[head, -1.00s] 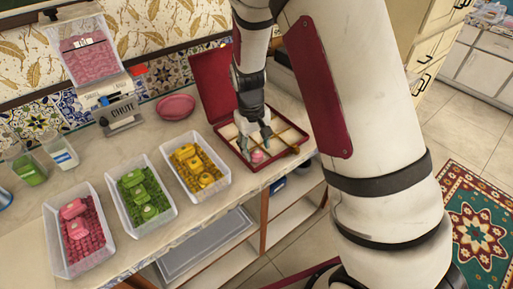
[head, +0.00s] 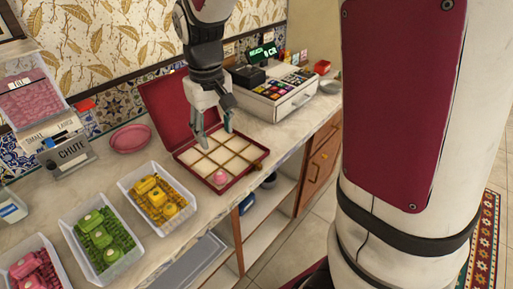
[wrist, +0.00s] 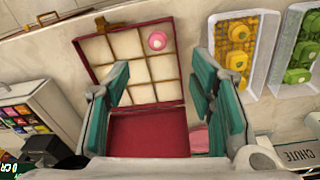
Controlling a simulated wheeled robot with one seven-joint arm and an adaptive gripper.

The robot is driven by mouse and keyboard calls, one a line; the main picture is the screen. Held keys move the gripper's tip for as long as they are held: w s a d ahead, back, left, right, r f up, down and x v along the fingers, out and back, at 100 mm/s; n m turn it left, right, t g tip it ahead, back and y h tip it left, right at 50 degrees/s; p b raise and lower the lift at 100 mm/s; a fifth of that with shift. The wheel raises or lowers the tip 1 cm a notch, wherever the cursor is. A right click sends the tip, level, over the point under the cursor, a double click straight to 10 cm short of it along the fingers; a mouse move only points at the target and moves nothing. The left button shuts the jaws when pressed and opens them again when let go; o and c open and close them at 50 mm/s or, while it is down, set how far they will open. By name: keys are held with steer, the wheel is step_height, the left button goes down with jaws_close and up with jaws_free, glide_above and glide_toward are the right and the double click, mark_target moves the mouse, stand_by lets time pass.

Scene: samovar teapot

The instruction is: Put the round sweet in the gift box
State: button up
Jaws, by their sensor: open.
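The gift box (head: 178,157) is an open red box on the counter, its lid raised at the back and its tray split into square cream compartments by dividers. A round pink sweet (head: 220,177) sits in a compartment at the tray's front edge; it also shows in the wrist view (wrist: 157,41), inside the box. My gripper (head: 214,138) is above the back part of the box, its fingers apart and empty. In the wrist view the teal fingers (wrist: 160,85) frame the box, with the sweet beyond their tips.
Clear bins of yellow (head: 160,198), green (head: 100,238) and pink (head: 32,270) sweets stand left of the box. A pink dish (head: 130,138) and a chute machine (head: 65,152) are behind them. A cash register (head: 275,92) stands right of the box.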

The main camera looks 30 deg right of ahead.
steer(key=s+r+t, duration=0.1)
steer(key=s+r, duration=0.3)
steer(key=s, duration=0.6)
steer(key=s+d+r+m+t, duration=0.1)
steer(key=s+r, duration=0.4)
steer(key=s, duration=0.6)
steer(key=shift+s+t, duration=0.15)
steer(key=shift+t, duration=0.65)
